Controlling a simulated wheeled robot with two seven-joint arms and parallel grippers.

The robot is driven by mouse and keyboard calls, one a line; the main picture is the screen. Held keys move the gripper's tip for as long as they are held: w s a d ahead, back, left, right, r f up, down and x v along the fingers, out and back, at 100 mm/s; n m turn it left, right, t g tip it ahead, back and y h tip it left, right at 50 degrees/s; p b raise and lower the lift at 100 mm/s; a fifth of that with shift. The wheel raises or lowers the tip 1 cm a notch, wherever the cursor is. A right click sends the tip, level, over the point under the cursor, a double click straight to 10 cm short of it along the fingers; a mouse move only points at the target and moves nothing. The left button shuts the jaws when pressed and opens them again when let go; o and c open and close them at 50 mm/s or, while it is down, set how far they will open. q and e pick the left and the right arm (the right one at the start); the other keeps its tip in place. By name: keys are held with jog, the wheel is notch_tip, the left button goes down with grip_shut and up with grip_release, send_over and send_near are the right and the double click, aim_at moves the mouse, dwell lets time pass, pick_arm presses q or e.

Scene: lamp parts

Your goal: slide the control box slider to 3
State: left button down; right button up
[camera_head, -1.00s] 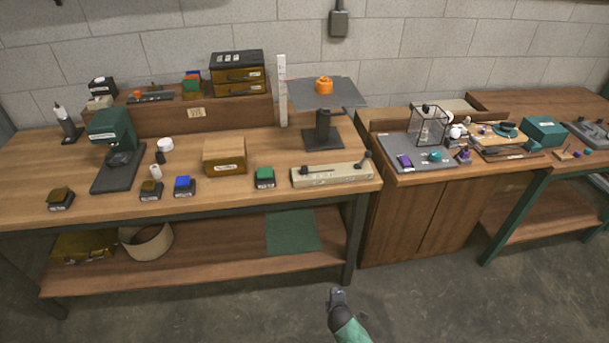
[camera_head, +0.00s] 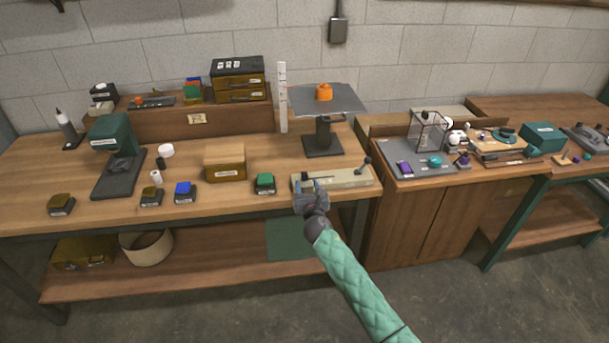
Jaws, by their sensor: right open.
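The control box (camera_head: 350,178) is a long, low beige box at the front right edge of the left workbench. A dark lever with a round knob (camera_head: 367,161) rises at its right end. The slider and its scale marks are too small or too covered to read. My right gripper (camera_head: 310,185) is open at the front left end of the control box and covers part of that end. Its fingers point toward the box; I cannot tell whether they touch it. My left gripper is not in view.
A black stand (camera_head: 323,135) with a grey plate and an orange part (camera_head: 324,92) stands behind the control box. A small block with a green top (camera_head: 265,183) sits just left of it. A cardboard box (camera_head: 225,162) is farther left. The right bench (camera_head: 415,185) holds lamp parts.

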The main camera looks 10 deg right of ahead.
aim_at(305, 177)
jog(key=w, duration=0.5)
jog(key=shift+a+p, duration=0.1)
jog(key=shift+p, duration=0.25)
jog(key=shift+w, duration=0.55)
jog(key=shift+c, duration=0.6)
jog(key=c, duration=0.8)
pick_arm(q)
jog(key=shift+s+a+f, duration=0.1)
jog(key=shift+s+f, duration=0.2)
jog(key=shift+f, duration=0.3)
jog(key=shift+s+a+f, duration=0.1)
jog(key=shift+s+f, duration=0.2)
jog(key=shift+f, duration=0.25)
pick_arm(e)
grip_shut()
